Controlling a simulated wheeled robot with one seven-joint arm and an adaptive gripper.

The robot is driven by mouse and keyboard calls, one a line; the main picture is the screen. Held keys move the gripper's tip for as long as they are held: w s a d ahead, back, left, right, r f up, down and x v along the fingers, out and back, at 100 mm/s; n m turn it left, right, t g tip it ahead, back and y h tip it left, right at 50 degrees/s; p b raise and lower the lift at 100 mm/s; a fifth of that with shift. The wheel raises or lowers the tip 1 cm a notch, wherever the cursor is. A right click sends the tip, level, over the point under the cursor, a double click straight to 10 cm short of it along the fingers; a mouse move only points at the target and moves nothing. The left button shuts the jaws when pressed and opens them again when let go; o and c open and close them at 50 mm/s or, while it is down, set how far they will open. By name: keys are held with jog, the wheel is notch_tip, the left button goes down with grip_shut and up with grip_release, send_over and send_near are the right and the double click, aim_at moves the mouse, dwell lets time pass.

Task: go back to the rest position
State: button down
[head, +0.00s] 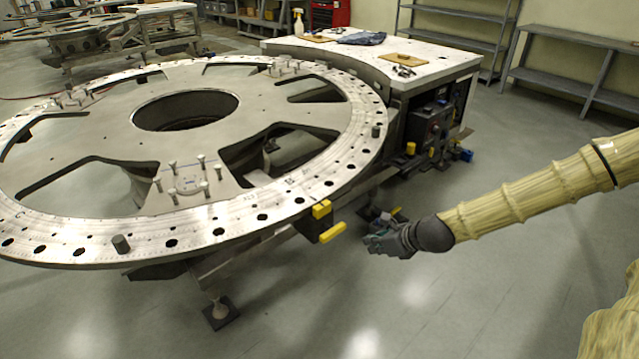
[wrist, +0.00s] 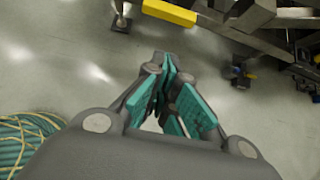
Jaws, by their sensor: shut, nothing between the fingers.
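My gripper (head: 372,240) is at the end of my arm, right of the large round turret plate (head: 95,225), over open floor. In the head view its tip is a little right of the yellow handle at the plate's edge, and a gap of floor shows between them. In the wrist view my gripper (wrist: 168,62) is shut, with its teal-padded fingers together and nothing between them. The plate has a big centre hole, several cut-outs, rim holes and several upright pins.
A yellow handle (head: 332,232) and yellow block (head: 321,209) stick out from the plate's rim. A white-topped workbench (head: 440,66) with a spray bottle (head: 298,22) and cloth (head: 361,38) stands behind. Grey shelves (head: 575,85) line the back right. The floor in front is clear.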

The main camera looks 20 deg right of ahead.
jog(key=s+a+f+n+g+h, duration=0.1)
jog(key=s+a+f+n, duration=0.4)
jog(key=s+n, duration=0.5)
jog(key=s+a+f+n+g+h, duration=0.1)
jog(key=s+a+f+n+g, duration=0.3)
jog(key=s+f+n, duration=0.6)
jog(key=s+a+f+n+g+h, duration=0.1)
jog(key=s+a+f+n+g, duration=0.2)
jog(key=s+a+f+n, duration=0.3)
jog(key=s+f+n, duration=0.2)
jog(key=s+n, duration=0.3)
jog(key=s, duration=0.1)
jog(key=shift+a, duration=0.3)
jog(key=shift+s, duration=0.1)
